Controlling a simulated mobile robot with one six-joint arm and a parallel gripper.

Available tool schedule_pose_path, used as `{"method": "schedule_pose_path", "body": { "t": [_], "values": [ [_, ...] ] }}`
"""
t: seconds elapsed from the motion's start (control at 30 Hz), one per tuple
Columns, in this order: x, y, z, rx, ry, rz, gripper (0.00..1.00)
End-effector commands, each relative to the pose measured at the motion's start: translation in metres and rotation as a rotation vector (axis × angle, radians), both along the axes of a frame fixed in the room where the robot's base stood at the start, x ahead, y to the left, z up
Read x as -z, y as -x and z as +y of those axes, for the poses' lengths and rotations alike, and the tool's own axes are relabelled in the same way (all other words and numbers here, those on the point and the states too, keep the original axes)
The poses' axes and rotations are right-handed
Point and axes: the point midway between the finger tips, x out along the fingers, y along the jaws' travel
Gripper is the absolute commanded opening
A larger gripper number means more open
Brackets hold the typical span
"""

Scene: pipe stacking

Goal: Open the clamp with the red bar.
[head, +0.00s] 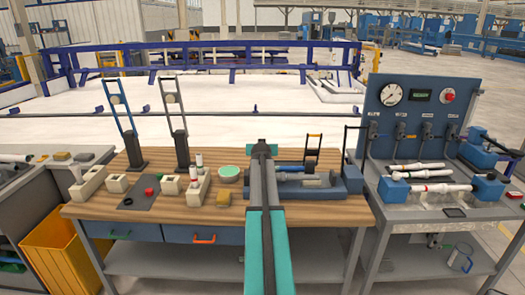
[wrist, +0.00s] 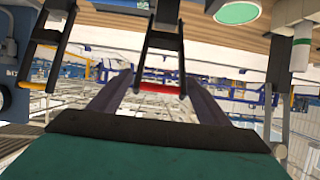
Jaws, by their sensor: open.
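The red bar (wrist: 160,87) shows in the wrist view, spanning the far end of a dark two-sided clamp frame (wrist: 180,45). The frame reaches from the bench at the top of this picture down to the bar. My gripper (wrist: 155,88) is open, with one dark finger on each side of the bar; I cannot tell whether either touches it. Nothing is held. In the head view, my arm covers the red-bar clamp, and only the back of my gripper (head: 262,149) shows above the bench.
The wooden bench (head: 150,212) carries a green-topped round container (head: 229,172), pale blocks and two tall black-based stands at left. A blue panel with a gauge (head: 391,94) stands at right.

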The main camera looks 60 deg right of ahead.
Motion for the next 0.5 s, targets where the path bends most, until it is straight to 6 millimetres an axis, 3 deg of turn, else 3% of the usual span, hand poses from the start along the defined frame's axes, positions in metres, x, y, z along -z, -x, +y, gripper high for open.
{"method": "schedule_pose_path", "body": {
  "t": [0.5],
  "values": [
    [-0.02, 0.031, 0.043, 0.002, 0.001, 0.0, 0.7]
  ]
}}
